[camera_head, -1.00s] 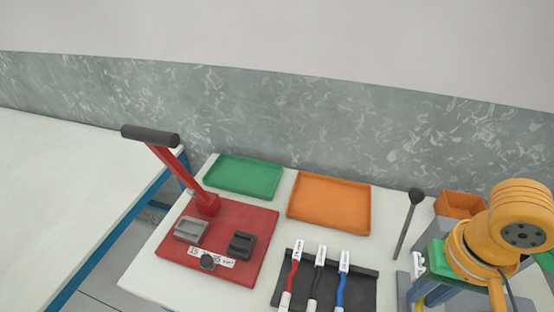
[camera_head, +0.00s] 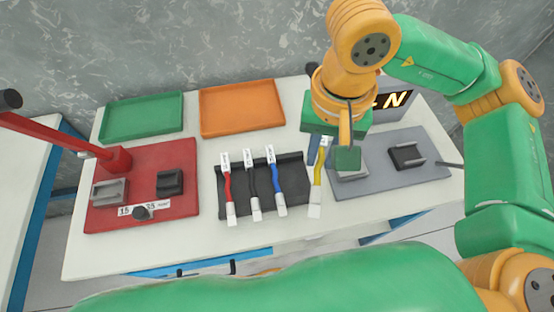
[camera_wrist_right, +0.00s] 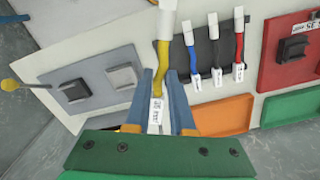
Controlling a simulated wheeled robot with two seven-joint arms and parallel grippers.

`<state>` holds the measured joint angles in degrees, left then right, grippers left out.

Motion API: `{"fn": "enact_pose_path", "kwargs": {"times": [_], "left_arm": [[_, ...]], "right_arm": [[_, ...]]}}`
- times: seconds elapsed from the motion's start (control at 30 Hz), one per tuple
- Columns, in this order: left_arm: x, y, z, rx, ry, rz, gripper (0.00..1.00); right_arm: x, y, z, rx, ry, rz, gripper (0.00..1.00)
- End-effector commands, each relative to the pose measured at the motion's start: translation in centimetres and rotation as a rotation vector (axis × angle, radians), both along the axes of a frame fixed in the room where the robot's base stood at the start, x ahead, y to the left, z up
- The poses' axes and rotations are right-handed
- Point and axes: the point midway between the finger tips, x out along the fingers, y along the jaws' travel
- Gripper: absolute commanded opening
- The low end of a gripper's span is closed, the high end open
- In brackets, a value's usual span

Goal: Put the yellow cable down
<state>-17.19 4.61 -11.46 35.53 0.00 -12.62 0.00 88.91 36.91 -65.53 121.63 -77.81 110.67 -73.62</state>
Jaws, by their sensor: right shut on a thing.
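The yellow cable (camera_head: 318,175) has white ends and a white label. My right gripper (camera_head: 326,150) is shut on it, and the cable hangs between the dark mat and the grey plate. In the right wrist view the yellow cable (camera_wrist_right: 162,70) runs between the blue fingers of my right gripper (camera_wrist_right: 168,95). Whether its lower end touches the table cannot be told. The dark mat (camera_head: 240,204) carries a red cable (camera_head: 227,188), a black cable (camera_head: 252,182) and a blue cable (camera_head: 275,178) side by side. My left gripper is not in view.
A green tray (camera_head: 143,116) and an orange tray (camera_head: 242,108) stand at the back. A red press (camera_head: 140,200) with a lever is at the left. A grey plate (camera_head: 425,172) with dark and light blocks is at the right. The white table front (camera_head: 190,245) is clear.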

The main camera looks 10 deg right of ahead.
Motion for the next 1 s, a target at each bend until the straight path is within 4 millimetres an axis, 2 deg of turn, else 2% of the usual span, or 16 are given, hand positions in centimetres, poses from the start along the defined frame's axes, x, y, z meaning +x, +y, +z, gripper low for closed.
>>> {"fn": "enact_pose_path", "kwargs": {"times": [0.03, 0.2, 0.33, 0.47, 0.57, 0.77, 0.8, 0.9, 1.0], "left_arm": [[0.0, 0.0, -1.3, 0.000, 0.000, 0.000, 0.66], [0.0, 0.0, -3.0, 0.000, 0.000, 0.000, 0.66], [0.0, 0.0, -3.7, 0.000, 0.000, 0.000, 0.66], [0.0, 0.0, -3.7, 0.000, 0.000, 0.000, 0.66], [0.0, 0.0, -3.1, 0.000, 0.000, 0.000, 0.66], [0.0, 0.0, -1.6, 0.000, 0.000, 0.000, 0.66], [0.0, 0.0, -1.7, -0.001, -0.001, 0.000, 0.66], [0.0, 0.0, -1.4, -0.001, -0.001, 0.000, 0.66], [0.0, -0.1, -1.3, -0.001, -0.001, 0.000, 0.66]], "right_arm": [[-0.9, 1.3, 0.0, 0.002, -0.008, -0.091, 0.00], [-4.7, 3.9, 1.4, -0.001, -0.005, -0.475, 0.00], [-6.8, 4.6, 2.0, -0.001, -0.003, -0.681, 0.00], [-7.5, 4.6, 2.3, -0.002, 0.001, -0.782, 0.00], [-5.9, 4.0, 1.7, -0.005, 0.007, -0.808, 0.00], [0.6, 2.0, -1.2, -0.006, 0.010, -0.813, 0.00], [1.5, 1.7, -2.4, -0.007, 0.010, -0.810, 0.00], [3.3, 1.2, -4.7, -0.007, 0.008, -0.807, 0.00], [4.4, 0.9, -6.1, -0.005, 0.004, -0.805, 0.00]]}}
